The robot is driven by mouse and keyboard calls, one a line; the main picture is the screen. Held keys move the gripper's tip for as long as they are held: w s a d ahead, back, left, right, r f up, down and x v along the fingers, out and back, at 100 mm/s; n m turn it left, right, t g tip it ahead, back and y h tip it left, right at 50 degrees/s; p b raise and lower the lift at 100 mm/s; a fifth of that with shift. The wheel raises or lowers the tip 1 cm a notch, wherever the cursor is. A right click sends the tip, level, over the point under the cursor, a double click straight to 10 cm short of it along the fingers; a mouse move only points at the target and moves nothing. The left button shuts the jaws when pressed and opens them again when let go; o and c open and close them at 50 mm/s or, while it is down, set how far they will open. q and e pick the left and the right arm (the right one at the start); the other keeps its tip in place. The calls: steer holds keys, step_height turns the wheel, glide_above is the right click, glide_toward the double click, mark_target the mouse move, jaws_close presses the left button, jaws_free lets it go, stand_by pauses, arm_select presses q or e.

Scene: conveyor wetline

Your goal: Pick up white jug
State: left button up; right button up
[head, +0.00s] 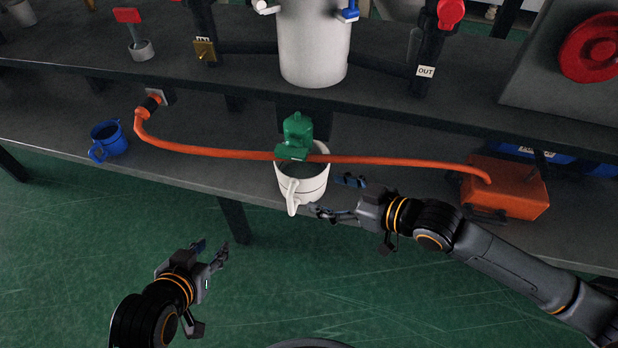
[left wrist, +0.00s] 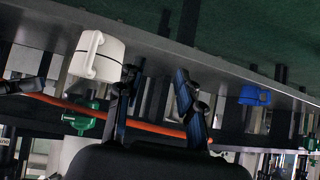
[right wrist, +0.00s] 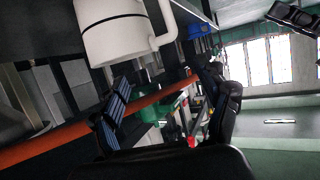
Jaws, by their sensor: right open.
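The white jug (head: 315,187) stands upright on the lower shelf, under a green fitting, with its handle towards the front. It also shows in the left wrist view (left wrist: 107,62) and the right wrist view (right wrist: 112,40). My right gripper (head: 337,197) is open just right of the jug, its fingers pointing at the jug's side. In the right wrist view the jug lies beyond the fingertips; contact cannot be told. My left gripper (head: 210,250) is open and empty, lower left of the jug, in front of the shelf.
An orange hose (head: 215,152) runs past the jug's rim to an orange box (head: 508,190). The green fitting (head: 297,137) hangs over the jug. A blue jug (head: 109,138) stands at left. The upper shelf (head: 180,84) overhangs. The green floor in front is clear.

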mark_target(291, 182)
steer(key=b+x, duration=0.3)
steer(key=x, duration=0.8)
steer(key=shift+w+a+f, duration=0.15)
steer(key=shift+w+f, duration=0.1)
arm_select(q)
steer(key=w+d+r+t+h, duration=0.1)
steer(key=w+r+t, duration=0.2)
steer(key=r, duration=0.3)
steer(key=w+d+r+t+h, duration=0.1)
steer(key=w+d+r+t, duration=0.1)
steer(key=r+t, duration=0.4)
steer(key=shift+w+d+r+h, duration=0.3)
steer(key=shift+w+r+h, duration=0.1)
steer(key=shift+w+r, duration=0.25)
arm_select(e)
steer(key=shift+w+a, duration=0.1)
steer(key=shift+a, duration=0.05)
arm_select(q)
steer(key=shift+s, duration=0.1)
